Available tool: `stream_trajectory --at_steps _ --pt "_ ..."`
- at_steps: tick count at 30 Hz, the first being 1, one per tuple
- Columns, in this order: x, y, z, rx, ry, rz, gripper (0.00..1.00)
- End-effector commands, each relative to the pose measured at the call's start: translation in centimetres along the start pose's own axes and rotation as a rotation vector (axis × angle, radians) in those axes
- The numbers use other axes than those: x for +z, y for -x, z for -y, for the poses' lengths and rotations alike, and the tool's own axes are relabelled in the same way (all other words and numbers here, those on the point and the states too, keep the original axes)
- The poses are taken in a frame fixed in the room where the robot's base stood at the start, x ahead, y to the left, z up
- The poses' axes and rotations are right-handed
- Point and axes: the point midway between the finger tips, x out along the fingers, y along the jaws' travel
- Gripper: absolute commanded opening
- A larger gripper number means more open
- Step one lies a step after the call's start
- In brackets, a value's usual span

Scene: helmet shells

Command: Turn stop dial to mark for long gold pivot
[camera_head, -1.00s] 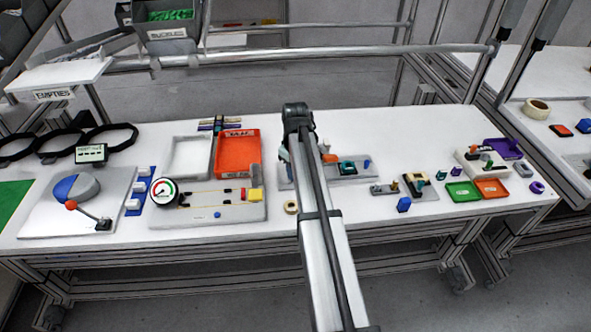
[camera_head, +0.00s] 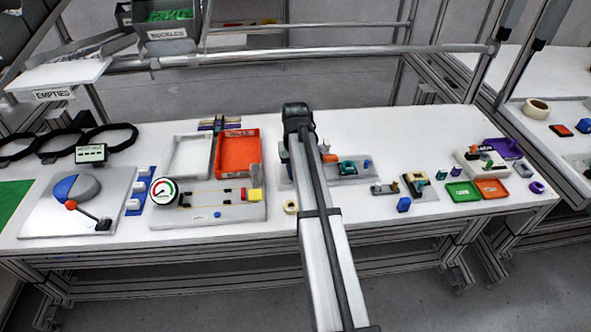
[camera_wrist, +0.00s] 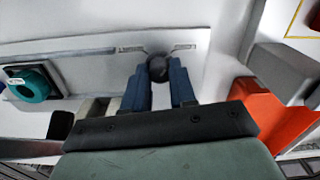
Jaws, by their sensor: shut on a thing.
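In the wrist view a dark round knob (camera_wrist: 158,68), which looks like the stop dial, stands on a pale plate (camera_wrist: 100,52). My gripper (camera_wrist: 160,82) has its two blue fingers closed on either side of the knob. A small printed label with a line lies on the plate on each side of the knob, left (camera_wrist: 130,48) and right (camera_wrist: 184,46); the lettering is too small to read. The fingers hide the knob's near side, and I cannot tell which mark it points to. In the head view my arm hides the dial and fingertips.
In the wrist view an orange tray (camera_wrist: 272,112) and a grey block (camera_wrist: 282,70) stand close on the right. A teal round part (camera_wrist: 32,84) is on the left. In the head view a gauge board (camera_head: 238,209) lies left of my arm and small fixtures (camera_head: 412,183) lie right.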

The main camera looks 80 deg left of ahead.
Motion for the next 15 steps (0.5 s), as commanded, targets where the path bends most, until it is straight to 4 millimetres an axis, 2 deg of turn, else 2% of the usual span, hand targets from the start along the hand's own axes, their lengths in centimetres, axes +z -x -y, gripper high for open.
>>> stream_trajectory --at_steps 6,15 --pt "-0.01 0.03 0.0 0.0 -0.102 0.0 0.0" --pt "-0.01 0.03 -0.01 0.0 -0.153 0.0 0.0"
